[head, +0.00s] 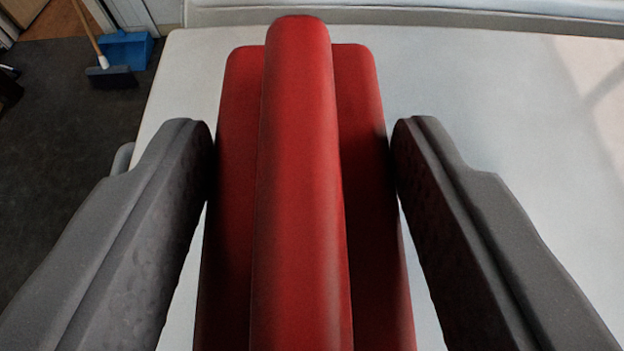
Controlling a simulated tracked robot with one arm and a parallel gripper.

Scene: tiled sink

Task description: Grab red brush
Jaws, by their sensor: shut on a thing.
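The red brush (300,190) fills the middle of the head view. A long rounded red bar runs along its top, over a wider red body. My gripper (303,145) has one grey finger on each side of the brush, and its fingertips press on the sides of the wider body. The near end of the brush runs out of the bottom of the picture. Its underside is hidden, so I cannot tell whether it touches the white surface below.
A broad white surface (490,110) lies below and beyond the brush, clear on the right. Past its left edge is a dark floor (60,180). A broom (108,74) and a blue dustpan (128,48) stand there at the far left, near a white door.

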